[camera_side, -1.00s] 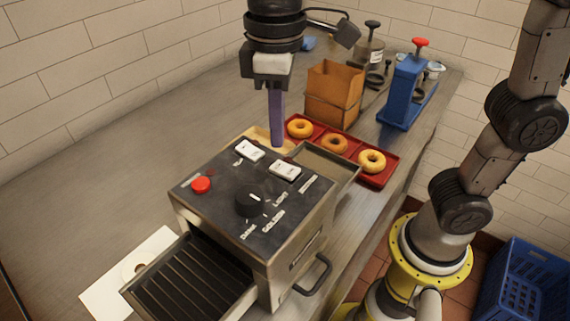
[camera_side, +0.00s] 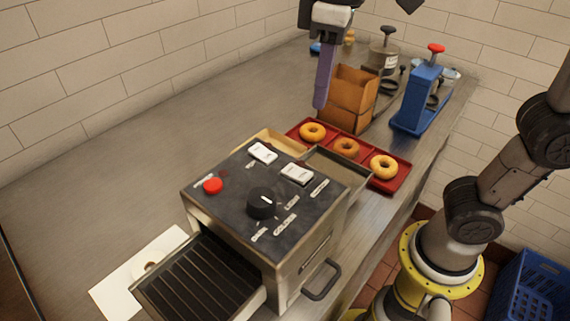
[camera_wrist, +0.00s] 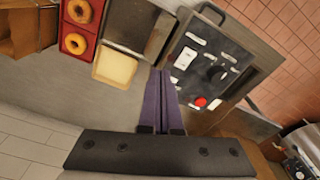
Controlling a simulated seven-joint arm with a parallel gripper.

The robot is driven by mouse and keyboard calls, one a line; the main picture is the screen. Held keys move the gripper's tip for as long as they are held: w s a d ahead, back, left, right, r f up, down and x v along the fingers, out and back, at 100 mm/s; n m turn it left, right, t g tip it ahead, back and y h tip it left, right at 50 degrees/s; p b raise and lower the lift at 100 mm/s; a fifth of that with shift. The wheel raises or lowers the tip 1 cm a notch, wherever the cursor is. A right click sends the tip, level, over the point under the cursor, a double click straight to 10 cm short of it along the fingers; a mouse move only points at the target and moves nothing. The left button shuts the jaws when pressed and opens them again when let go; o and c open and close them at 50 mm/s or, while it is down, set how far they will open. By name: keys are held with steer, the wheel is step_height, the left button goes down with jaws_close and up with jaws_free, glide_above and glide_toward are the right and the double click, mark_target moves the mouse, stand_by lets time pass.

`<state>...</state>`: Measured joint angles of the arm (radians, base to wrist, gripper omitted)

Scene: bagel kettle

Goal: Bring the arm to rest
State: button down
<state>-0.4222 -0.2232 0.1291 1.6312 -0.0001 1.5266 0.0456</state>
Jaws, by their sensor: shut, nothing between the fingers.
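My gripper (camera_side: 322,98) hangs in the air at the top of the side view, over the counter behind the toaster (camera_side: 285,250). Its long purple fingers are together with nothing between them. In the wrist view the fingertips of my gripper (camera_wrist: 163,75) point toward the gap between the toaster panel (camera_wrist: 218,70) and a cream board (camera_wrist: 115,68), apart from both. Most of my wrist is cut off by the top of the side view.
A red tray (camera_side: 402,183) holds three bagels behind the toaster. A white sheet (camera_side: 115,290) lies at the front left. The counter's left side is clear. A blue crate (camera_side: 530,290) is at lower right.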

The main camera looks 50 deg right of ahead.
steer(key=s+d+f+m+t, duration=0.25)
steer(key=s+d, duration=0.35)
steer(key=d, duration=0.3)
step_height(320, 180, down, 9)
steer(key=s+d+m+t, duration=0.2)
steer(key=s, duration=0.1)
steer(key=shift+d, duration=0.15)
